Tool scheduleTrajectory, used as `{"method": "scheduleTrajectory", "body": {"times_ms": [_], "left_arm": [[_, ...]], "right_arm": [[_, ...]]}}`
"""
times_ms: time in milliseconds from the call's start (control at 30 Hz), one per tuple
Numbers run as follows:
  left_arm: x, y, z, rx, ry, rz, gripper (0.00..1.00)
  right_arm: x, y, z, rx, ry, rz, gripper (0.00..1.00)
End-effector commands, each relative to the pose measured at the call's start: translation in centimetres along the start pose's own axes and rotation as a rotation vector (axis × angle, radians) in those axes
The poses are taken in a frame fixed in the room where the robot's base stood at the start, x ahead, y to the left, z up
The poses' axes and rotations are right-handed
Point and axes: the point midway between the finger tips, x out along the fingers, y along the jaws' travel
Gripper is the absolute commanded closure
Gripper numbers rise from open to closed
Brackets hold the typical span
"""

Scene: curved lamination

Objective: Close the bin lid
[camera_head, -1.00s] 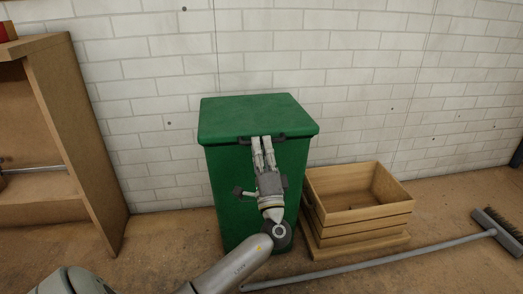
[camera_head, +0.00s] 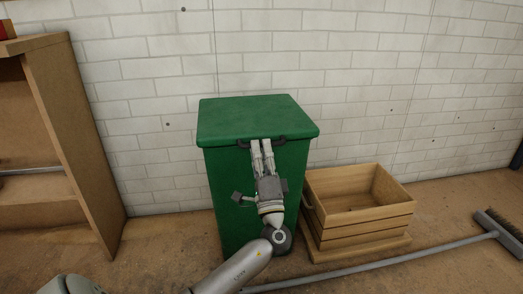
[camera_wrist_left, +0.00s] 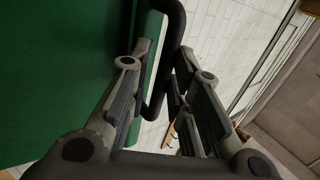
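The green bin (camera_head: 225,190) stands upright against the wall in the head view. Its green lid (camera_head: 255,116) lies flat across the top, with no gap visible along the front. A black handle (camera_head: 281,139) sits on the lid's front edge; it also shows as a bent bar in the left wrist view (camera_wrist_left: 174,30). My left gripper (camera_head: 261,144) reaches up from the front, fingertips at the handle. In the wrist view its fingers are apart, with the handle bar between them, nearer the right finger. Whether they touch it is unclear. My right gripper is out of view.
A wooden crate (camera_head: 360,228) stands just right of the bin. A broom (camera_head: 380,265) lies on the floor in front of it. A wooden shelf unit (camera_head: 85,130) stands at the left, with clear floor between it and the bin. A white brick wall (camera_head: 370,70) is behind.

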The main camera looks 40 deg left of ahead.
Motion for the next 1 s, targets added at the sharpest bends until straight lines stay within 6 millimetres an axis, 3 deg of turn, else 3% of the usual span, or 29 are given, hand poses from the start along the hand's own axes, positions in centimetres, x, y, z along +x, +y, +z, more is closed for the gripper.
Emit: {"method": "scheduleTrajectory", "body": {"times_ms": [33, 533, 1000], "left_arm": [[-0.7, 1.4, 0.0, 0.006, 0.005, 0.028, 0.79], [-1.4, 1.4, 0.0, 0.009, 0.007, 0.028, 0.79], [-10.1, 0.4, 0.0, 0.004, 0.004, 0.011, 0.79]], "right_arm": [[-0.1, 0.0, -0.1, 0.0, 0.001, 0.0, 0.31], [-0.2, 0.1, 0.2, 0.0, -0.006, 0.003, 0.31], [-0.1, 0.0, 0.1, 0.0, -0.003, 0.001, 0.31]]}}
